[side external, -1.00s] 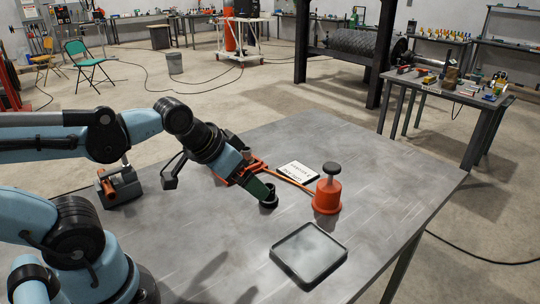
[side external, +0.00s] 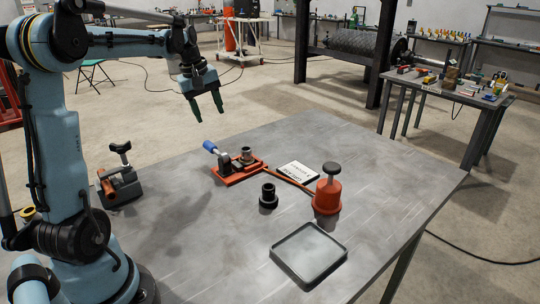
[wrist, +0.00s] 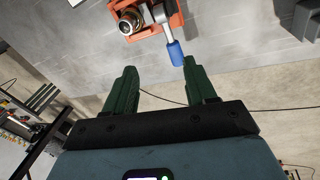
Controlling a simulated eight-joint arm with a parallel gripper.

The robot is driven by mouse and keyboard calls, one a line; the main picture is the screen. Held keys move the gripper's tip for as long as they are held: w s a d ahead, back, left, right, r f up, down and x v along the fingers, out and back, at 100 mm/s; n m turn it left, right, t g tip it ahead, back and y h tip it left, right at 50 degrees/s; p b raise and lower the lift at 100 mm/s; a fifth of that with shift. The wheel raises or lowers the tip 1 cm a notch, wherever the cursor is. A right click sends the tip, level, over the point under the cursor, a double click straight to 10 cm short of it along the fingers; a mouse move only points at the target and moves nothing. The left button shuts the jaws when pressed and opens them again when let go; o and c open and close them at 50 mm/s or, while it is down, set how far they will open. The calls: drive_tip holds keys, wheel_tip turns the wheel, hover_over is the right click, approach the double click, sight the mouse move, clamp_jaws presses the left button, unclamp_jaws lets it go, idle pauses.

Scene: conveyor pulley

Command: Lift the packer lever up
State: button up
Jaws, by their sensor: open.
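The packer is an orange-red fixture (side external: 238,170) on the table, with a metal bushing (side external: 247,155) standing on it. Its lever has a blue handle (side external: 210,146) that slants out to the upper left in the side view. In the wrist view the blue handle (wrist: 175,52) points toward the gap between my fingers, near the right finger, with the orange fixture (wrist: 159,26) above it. My gripper (side external: 207,109) is open and empty, with green fingers pointing down. It hangs in the air above and behind the lever, apart from it.
A black flanged bushing (side external: 268,197), a red pot with a black knob (side external: 327,194), a white card (side external: 297,171) and a shallow grey tray (side external: 308,278) share the table. A grey and orange tool with a black knob (side external: 120,182) stands at the left.

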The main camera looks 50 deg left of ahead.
drive_tip(key=n, duration=0.2)
hover_over(209, 143)
drive_tip(key=s+d, duration=0.1)
drive_tip(key=s, duration=0.1)
drive_tip(key=f, duration=0.2)
drive_tip(key=x, duration=1.1)
drive_tip(key=shift+s+a+f, duration=0.15)
drive_tip(key=shift+s+f, duration=0.05)
drive_tip(key=shift+s, duration=0.15)
drive_tip(key=shift+c, duration=0.3)
clamp_jaws()
